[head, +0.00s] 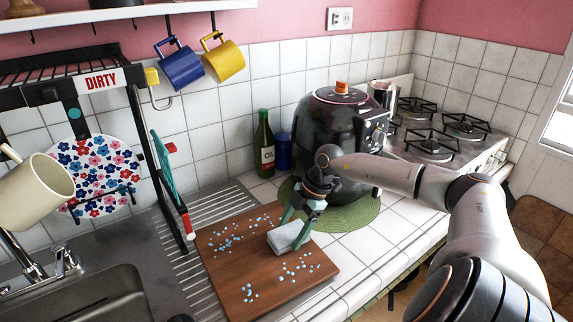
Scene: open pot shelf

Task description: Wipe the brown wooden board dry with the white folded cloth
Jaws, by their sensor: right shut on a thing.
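The brown wooden board (245,265) lies flat, partly on the ribbed metal drainer and partly on the white tiled counter. Pale blue droplets are scattered over its back left, its front and its right side. The white folded cloth (289,237) is at the board's right back part. My right gripper (294,228) is shut on the cloth from above, and the cloth appears to touch the board. The gripper hides part of the cloth's top. My left gripper is not in view.
A dark round cooker (335,135) stands on a green round mat (345,217) behind the board. An oil bottle (264,143) and blue jar (284,151) stand left of it. A black rack (150,165) rises at left beside the sink (90,300). A stove (440,143) is at right.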

